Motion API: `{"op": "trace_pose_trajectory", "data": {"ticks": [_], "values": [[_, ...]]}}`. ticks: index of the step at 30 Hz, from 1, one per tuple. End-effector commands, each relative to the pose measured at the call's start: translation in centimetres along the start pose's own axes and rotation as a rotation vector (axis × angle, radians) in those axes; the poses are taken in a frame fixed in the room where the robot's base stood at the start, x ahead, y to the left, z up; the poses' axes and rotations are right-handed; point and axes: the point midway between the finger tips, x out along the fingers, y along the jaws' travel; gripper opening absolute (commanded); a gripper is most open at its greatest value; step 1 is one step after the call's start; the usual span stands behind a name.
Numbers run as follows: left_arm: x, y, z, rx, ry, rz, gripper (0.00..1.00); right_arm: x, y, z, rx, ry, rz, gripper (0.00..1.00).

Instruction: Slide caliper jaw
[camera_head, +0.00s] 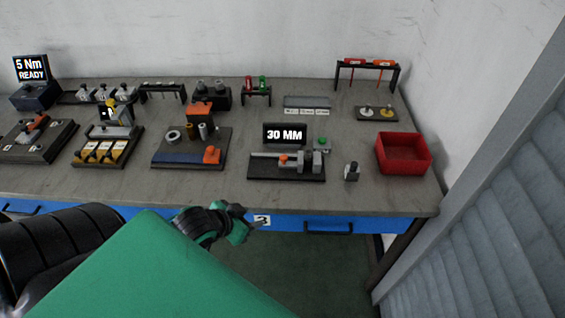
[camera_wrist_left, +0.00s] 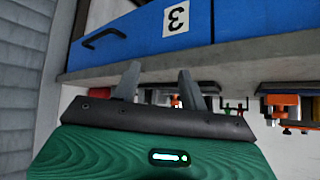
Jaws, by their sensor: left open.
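The caliper station (camera_head: 287,172) sits on the bench, a dark base with a grey horizontal bar, an orange-topped slider (camera_head: 283,158) and a grey block at its right end. A display (camera_head: 285,134) behind it reads "30 MM". A small grey block with a dark top (camera_head: 351,171) stands just right of the base. My left gripper (camera_head: 252,218) is in front of the bench edge, below and left of the caliper, and touches nothing. In the left wrist view its two grey fingers (camera_wrist_left: 157,82) are apart with nothing between them. My right gripper is in neither view.
A red bin (camera_head: 403,171) stands at the bench's right end. Fixtures with orange and yellow parts (camera_head: 190,160) fill the left side. The blue drawer front (camera_wrist_left: 130,40), marked "3", is close to the gripper. A grey corrugated panel (camera_head: 490,230) stands at the right.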

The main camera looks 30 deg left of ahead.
Motion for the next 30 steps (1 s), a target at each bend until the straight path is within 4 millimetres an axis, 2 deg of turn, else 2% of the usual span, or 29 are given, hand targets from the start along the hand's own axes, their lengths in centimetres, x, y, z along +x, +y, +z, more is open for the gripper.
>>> {"op": "trace_pose_trajectory", "data": {"ticks": [1, 5, 13, 16, 20, 30], "values": [[0.3, -1.2, -0.5, 0.005, 0.025, -0.003, 0.43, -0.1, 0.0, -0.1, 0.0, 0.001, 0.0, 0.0], [0.4, -3.3, -2.7, 0.004, 0.119, 0.014, 0.43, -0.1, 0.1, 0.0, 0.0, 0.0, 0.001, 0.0], [-0.3, -7.4, -8.4, -0.005, 0.328, 0.072, 0.43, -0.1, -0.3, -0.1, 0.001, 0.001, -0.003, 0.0], [-0.7, -8.0, -9.6, -0.009, 0.368, 0.087, 0.43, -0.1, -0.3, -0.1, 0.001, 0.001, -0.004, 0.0], [-0.5, -8.2, -10.1, -0.013, 0.383, 0.092, 0.43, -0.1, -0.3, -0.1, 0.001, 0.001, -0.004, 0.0], [2.2, -8.0, -11.3, -0.013, 0.384, 0.091, 0.43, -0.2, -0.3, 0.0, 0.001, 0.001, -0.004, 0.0]]}}
